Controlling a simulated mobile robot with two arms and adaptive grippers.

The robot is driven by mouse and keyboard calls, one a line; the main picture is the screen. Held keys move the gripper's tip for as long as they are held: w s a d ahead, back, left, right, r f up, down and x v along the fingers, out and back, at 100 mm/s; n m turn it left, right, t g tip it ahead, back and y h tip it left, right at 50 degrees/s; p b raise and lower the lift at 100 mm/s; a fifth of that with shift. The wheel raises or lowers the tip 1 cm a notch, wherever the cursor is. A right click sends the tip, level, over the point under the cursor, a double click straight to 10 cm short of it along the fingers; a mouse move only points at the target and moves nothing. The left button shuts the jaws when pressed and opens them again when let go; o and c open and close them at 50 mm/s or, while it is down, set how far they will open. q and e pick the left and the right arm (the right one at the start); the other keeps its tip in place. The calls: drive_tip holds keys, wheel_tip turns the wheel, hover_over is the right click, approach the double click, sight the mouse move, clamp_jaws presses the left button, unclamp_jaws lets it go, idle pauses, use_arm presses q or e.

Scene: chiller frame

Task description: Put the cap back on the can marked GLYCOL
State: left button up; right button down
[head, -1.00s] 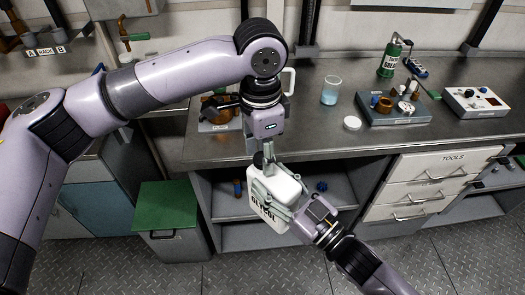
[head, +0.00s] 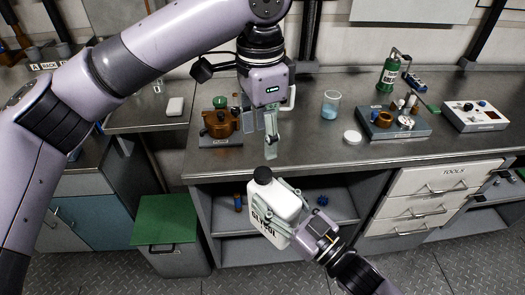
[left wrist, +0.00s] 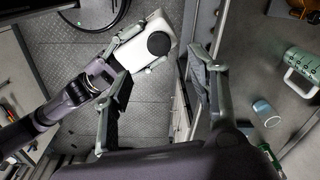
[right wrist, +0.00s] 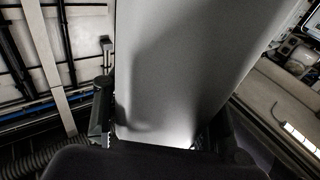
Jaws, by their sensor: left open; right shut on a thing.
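The white can marked GLYCOL (head: 270,217) is held tilted in front of the bench by my right gripper (head: 286,210), which is shut on its body. The can fills much of the right wrist view (right wrist: 190,70). A black cap (head: 263,175) sits on the can's top; in the left wrist view the cap (left wrist: 158,44) covers the mouth. I cannot tell how tightly it is on. My left gripper (head: 271,152) is open and empty, above the can and apart from it. In the left wrist view its fingers (left wrist: 155,90) are spread wide, with the can beyond them.
The bench top (head: 300,150) carries a copper pot device (head: 221,124), a beaker (head: 331,104), a white disc (head: 352,137), a grey fixture (head: 394,122) and a green bottle (head: 391,73). The bench's front edge is just behind the can. A green-lidded bin (head: 168,220) stands at left.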

use_arm(q)
wheel_tip(320, 180, up, 2)
drive_tip(key=shift+r, duration=0.15)
idle(0.6)
